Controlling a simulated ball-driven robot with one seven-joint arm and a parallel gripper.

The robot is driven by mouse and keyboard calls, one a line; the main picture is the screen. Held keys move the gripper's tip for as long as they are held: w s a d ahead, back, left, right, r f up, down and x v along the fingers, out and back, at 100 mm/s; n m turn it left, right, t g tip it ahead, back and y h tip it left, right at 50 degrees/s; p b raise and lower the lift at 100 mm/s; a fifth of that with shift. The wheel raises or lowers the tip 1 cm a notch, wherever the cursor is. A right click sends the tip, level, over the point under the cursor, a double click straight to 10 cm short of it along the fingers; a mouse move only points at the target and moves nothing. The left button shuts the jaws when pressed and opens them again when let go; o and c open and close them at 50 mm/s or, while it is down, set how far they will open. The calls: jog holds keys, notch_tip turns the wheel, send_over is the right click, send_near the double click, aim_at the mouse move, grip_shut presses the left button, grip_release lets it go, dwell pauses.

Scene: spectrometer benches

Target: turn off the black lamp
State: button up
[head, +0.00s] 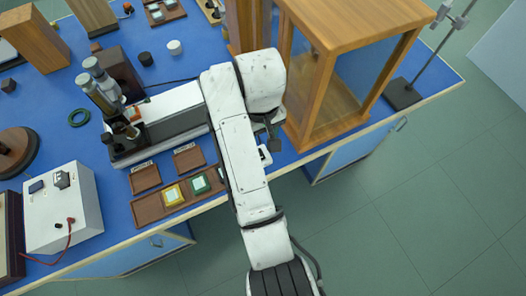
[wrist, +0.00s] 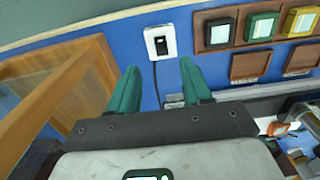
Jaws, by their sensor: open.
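A small white switch box (wrist: 159,42) with a black rocker lies on the blue bench near its edge in the wrist view. A dark cord runs from it down between my fingers. The switch box also shows in the head view (head: 264,154), just right of my arm. My gripper (wrist: 159,66) is open and empty, its two teal fingers apart and pointing toward the switch box, which appears just beyond the fingertips. My arm mostly hides the gripper in the head view. A dark box (head: 120,70) stands behind the eyepieces; I cannot tell whether it is the black lamp.
A wood-framed glass case (head: 340,75) stands close right of my arm; its frame shows at left in the wrist view (wrist: 62,92). A brown tray (head: 178,194) with coloured squares and a grey instrument (head: 170,118) lie left of my arm. A white box (head: 62,208) stands further left.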

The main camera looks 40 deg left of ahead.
notch_tip(320, 180, down, 10)
jog(key=shift+f+p, duration=0.1)
jog(key=shift+p, duration=0.2)
grip_shut()
dwell(0.5)
